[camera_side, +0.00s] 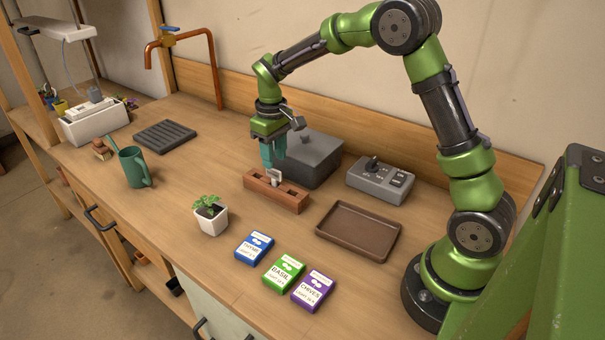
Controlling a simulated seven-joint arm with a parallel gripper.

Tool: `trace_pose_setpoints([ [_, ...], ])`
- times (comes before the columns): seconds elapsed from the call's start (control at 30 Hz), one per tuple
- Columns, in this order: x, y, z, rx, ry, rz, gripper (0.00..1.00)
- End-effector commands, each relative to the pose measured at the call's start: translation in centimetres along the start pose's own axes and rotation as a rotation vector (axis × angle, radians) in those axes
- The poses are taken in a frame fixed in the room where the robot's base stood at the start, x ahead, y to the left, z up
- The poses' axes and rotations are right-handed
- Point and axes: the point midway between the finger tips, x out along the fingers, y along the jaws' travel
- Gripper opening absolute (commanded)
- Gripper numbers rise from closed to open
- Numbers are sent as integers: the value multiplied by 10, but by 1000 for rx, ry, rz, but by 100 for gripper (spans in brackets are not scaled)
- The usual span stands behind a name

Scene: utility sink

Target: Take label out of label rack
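The label rack (290,202) is a reddish-brown wooden block with dark slots, standing mid-bench. A small pale label (276,177) stands upright at the rack, around its middle slot. My gripper (274,165) points down right above the rack, its teal fingers at the label's top. The fingers overlap in this view, so I cannot tell whether they are closed on the label or just around it. The label's lower end is hidden in or behind the rack.
A grey lidded box (318,160) stands close behind the rack. A switch box (381,182) and an empty brown tray (358,231) lie to the right. A potted plant (210,217) and blue (254,247), green (283,272) and purple (313,290) seed packets are in front. A green watering can (134,168) stands left.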

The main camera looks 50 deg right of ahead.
Motion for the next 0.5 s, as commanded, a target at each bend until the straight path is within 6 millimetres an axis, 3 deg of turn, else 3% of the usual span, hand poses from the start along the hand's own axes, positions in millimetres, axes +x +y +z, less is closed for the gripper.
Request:
trace_pose_setpoints([
  [0.33, 44, -2, -3, 1, -3, -1, 38],
  [0.5, 53, -2, -4, 1, 0, -1, 38],
])
